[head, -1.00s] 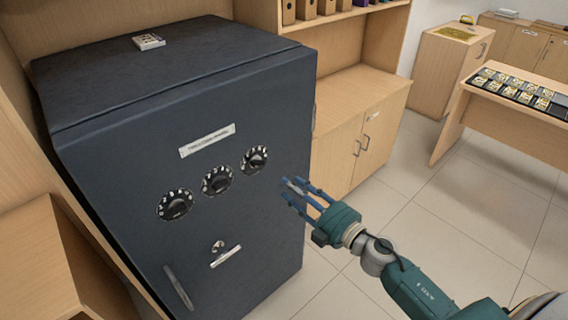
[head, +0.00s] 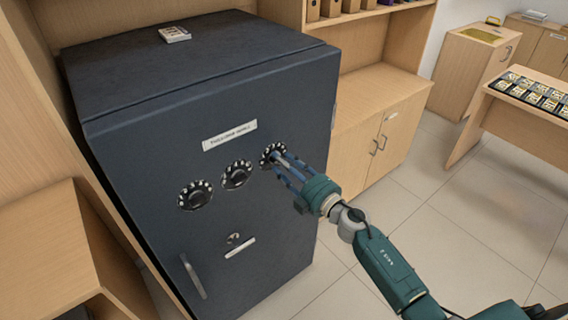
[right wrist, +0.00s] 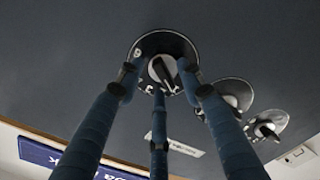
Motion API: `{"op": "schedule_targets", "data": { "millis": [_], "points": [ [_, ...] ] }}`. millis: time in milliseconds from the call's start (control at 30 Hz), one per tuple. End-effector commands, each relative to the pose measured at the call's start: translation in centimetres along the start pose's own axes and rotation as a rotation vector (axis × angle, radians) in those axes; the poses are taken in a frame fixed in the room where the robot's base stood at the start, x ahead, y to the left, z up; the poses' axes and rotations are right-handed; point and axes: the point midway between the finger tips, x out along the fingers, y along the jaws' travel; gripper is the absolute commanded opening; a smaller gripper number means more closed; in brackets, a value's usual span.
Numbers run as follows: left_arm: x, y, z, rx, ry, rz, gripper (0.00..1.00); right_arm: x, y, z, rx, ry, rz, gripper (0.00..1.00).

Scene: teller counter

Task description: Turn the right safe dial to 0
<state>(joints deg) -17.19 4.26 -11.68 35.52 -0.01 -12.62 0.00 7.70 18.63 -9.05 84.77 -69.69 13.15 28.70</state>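The right safe dial (head: 267,152) is a black disc with white marks on the dark safe door (head: 250,215), the rightmost of three in a row. My right gripper (head: 283,165) reaches it from the lower right and partly hides it. In the right wrist view the same dial (right wrist: 172,72) fills the space between the spread blue fingers of my gripper (right wrist: 160,84). The fingertips are around the knob; I cannot tell whether they touch it. A digit, apparently 6 or 9, shows at its left edge. The knob's setting is not readable. My left gripper is out of view.
The middle dial (head: 236,174) and left dial (head: 195,194) sit close by on the door. Below are a keyhole (head: 233,239) and a handle (head: 193,276). A wooden cabinet (head: 375,135) stands right of the safe. Floor to the right is clear.

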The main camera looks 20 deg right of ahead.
Motion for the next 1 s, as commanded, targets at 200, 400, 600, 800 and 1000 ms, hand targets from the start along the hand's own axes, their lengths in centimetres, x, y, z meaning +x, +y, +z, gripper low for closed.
{"op": "schedule_targets", "data": {
  "millis": [200, 400, 600, 800, 1000],
  "points": [
    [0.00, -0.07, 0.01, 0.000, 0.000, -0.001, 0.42, -0.04, 0.00, 0.01, 0.000, 0.000, 0.000, 0.14],
    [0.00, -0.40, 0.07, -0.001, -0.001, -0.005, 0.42, -0.05, -0.01, 0.01, 0.000, 0.000, 0.000, 0.00],
    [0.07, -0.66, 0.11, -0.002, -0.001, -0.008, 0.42, -0.06, -0.02, 0.02, -0.027, 0.000, 0.000, 0.00],
    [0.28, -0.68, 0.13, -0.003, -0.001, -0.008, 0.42, -0.07, -0.07, -0.01, -0.126, 0.000, -0.001, 0.00],
    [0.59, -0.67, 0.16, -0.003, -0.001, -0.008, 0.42, -0.07, -0.11, -0.07, -0.265, 0.000, -0.001, 0.00]
  ]
}}
